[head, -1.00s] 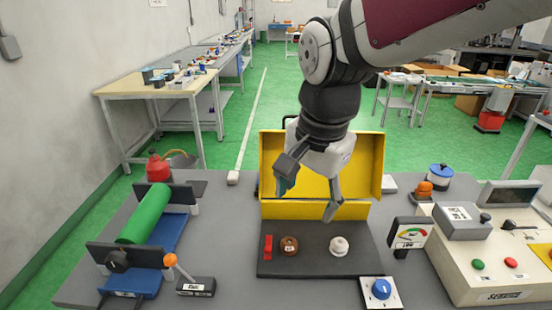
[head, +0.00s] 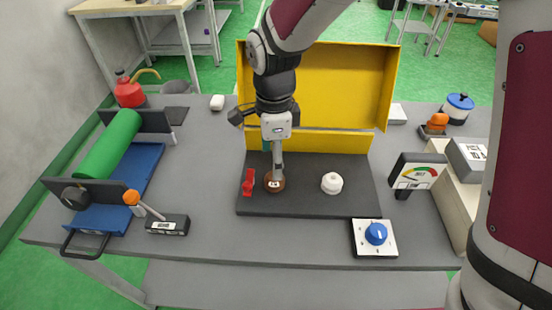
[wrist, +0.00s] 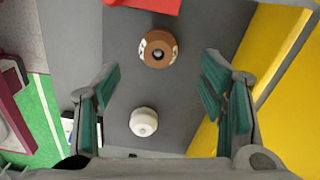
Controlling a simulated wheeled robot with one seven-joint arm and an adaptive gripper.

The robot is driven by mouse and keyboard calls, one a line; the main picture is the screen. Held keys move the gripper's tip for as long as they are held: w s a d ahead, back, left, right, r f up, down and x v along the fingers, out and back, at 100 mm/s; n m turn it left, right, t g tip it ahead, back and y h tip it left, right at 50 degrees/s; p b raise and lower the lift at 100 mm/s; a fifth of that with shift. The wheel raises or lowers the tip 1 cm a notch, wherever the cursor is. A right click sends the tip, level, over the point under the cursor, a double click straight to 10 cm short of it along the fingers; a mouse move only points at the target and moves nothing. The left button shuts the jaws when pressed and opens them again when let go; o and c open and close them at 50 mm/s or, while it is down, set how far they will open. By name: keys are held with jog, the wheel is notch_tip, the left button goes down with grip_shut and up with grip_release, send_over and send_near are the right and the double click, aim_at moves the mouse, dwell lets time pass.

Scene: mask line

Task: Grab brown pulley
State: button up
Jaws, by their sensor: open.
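The brown pulley (head: 273,184) sits on the dark mat (head: 300,203) in the head view, between a red part and a white pulley. My gripper (head: 277,170) is above it, and a finger hides part of the pulley there. In the wrist view the brown pulley (wrist: 158,49) shows whole, with a dark centre hole and pale marks. It lies ahead of the fingertips, roughly midway between them. My gripper (wrist: 160,80) is open, with teal pads wide apart and nothing between them touching.
The white pulley (head: 332,183) stands right of the brown one, and the red part (head: 248,182) to its left. The yellow case (head: 330,85) rises behind the mat. A blue knob box (head: 375,236) and a gauge (head: 418,174) are at the right.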

jog(key=shift+s+f+b, duration=0.1)
jog(key=shift+f+b, duration=0.25)
jog(key=shift+f, duration=3.05)
jog(key=shift+c, duration=0.5)
jog(key=c, duration=1.2)
